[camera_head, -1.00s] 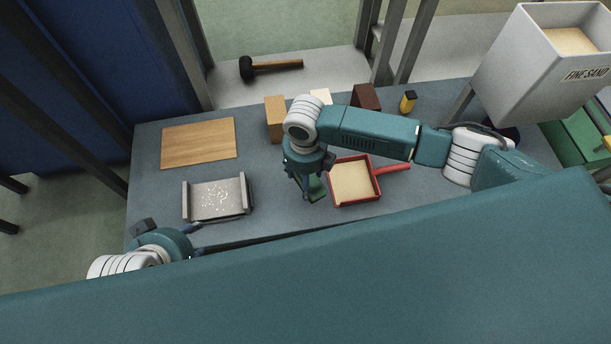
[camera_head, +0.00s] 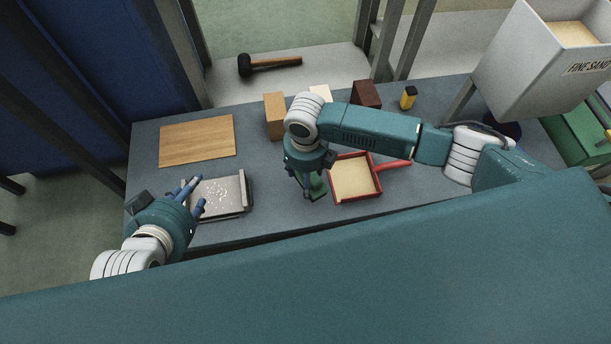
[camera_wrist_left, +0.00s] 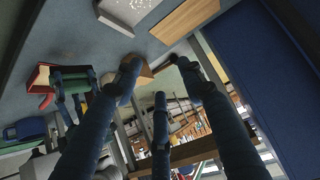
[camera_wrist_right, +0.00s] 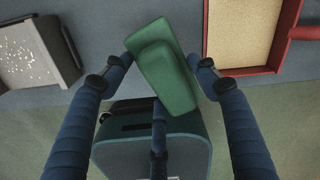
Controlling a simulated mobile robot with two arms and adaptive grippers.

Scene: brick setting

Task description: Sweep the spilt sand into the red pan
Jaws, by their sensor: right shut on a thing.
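White specks (camera_head: 217,190) lie scattered on a grey metal tray (camera_head: 236,207) with raised sides, at the left of the table; the specks also show in the right wrist view (camera_wrist_right: 30,65). The red pan (camera_head: 379,187), handle to the right, has a flat tan sandy surface inside. My right gripper (camera_head: 308,184) is shut on a green block-shaped tool (camera_wrist_right: 172,85), probably a brush, just left of the pan. Its lower side is hidden. My left gripper (camera_head: 195,194) is open and empty at the tray's left side; contact cannot be told.
A wooden board (camera_head: 197,140) lies behind the tray. Tan (camera_head: 274,116) and brown (camera_head: 366,95) blocks and a yellow-black item (camera_head: 408,98) stand at the back. A mallet (camera_head: 270,65) lies beyond. A fine-sand hopper (camera_head: 530,65) stands at right.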

